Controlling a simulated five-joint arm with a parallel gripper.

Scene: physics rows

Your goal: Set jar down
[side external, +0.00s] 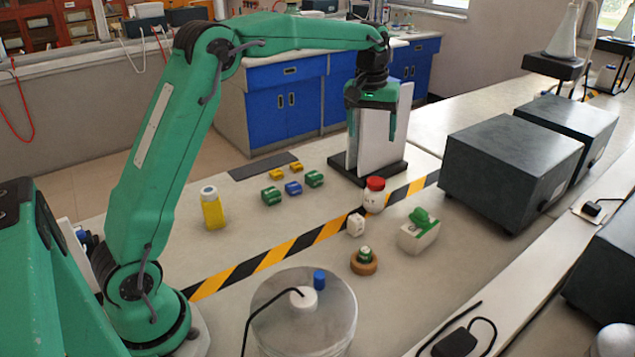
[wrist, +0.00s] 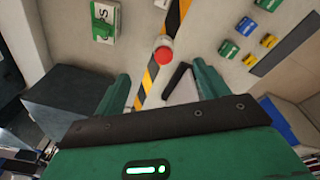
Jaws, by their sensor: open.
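The white jar with a red lid (side external: 375,195) stands upright on the bench at the edge of the yellow-black striped tape. In the wrist view its red lid (wrist: 163,50) shows from above, ahead of the fingers. My gripper (side external: 372,135) is open and empty, well above the jar and apart from it. Its two green fingers are spread in the wrist view (wrist: 162,76), with nothing between them touching either one.
A white upright panel on a black base (side external: 345,168) stands close behind the jar. Dark grey boxes (side external: 510,165) are at the right. A white-green box (side external: 420,232), small white block (side external: 356,224) and brown ring (side external: 364,266) lie in front. A yellow bottle (side external: 212,210) stands left.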

